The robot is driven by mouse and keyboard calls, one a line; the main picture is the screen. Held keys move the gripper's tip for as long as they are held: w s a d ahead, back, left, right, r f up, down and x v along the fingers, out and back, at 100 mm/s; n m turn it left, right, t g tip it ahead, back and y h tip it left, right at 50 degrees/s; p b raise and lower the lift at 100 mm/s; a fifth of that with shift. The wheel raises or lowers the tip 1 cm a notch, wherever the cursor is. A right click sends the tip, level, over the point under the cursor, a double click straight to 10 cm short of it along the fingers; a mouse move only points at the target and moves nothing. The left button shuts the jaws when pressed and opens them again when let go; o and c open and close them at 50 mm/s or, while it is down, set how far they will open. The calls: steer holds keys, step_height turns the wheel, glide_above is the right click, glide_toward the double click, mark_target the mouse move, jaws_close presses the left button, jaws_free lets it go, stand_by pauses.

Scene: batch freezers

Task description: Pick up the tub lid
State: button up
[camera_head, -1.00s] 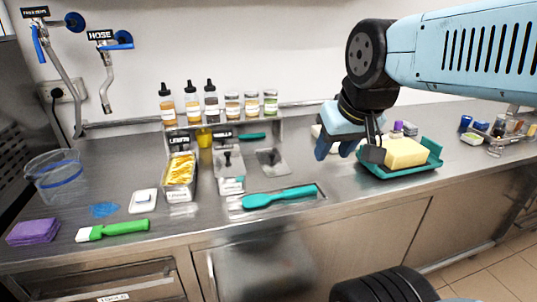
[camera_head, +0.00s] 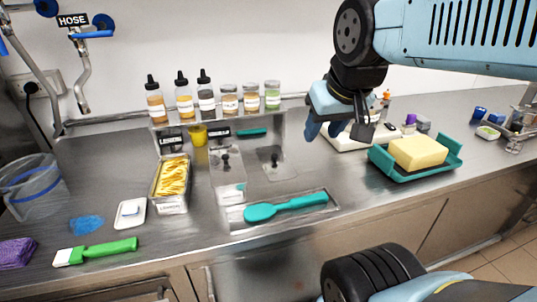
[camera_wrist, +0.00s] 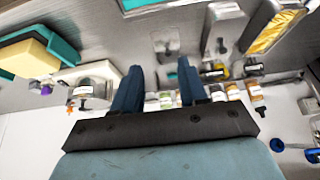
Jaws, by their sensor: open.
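A flat steel lid with a dark knob (camera_head: 274,163) lies on the counter behind the teal spatula; it looks like the tub lid. In the wrist view this lid (camera_wrist: 166,44) shows ahead of and between my fingertips. A second steel piece with a dark knob (camera_head: 226,166) sits to its left, apparently covering a narrow tub; I cannot tell for certain which is meant. An uncovered steel tub (camera_head: 172,208) of yellow filling stands further left. My gripper (camera_head: 338,130) is open and empty, above the counter and right of the lid. Its two blue fingers (camera_wrist: 158,82) are spread apart in the wrist view.
A teal spatula (camera_head: 285,207) lies in a shallow tray in front. Bottles and jars (camera_head: 207,98) line the back shelf. A teal tray (camera_head: 449,165) with a yellow block stands right. A green-handled brush (camera_head: 97,250) and white dish (camera_head: 130,212) lie left.

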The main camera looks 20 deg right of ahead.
steer(key=shift+a, duration=0.25)
steer(key=shift+o, duration=1.1)
steer(key=shift+w, duration=0.15)
steer(key=g, duration=0.3)
glide_above(275, 155)
steer(key=s, duration=0.2)
steer(key=s+x, duration=0.1)
steer(key=x, duration=0.5)
steer(key=s+x, duration=0.1)
steer(key=x, duration=0.5)
steer(key=s+f+x, duration=0.1)
steer(key=x, duration=0.4)
steer(key=shift+s+a+f, duration=0.2)
steer(key=shift+s+f, duration=0.05)
steer(key=shift+f, duration=0.05)
steer(key=shift+t, duration=0.3)
steer(key=shift+d+x, duration=0.2)
steer(key=shift+x, duration=2.4)
steer(key=shift+c, duration=0.2)
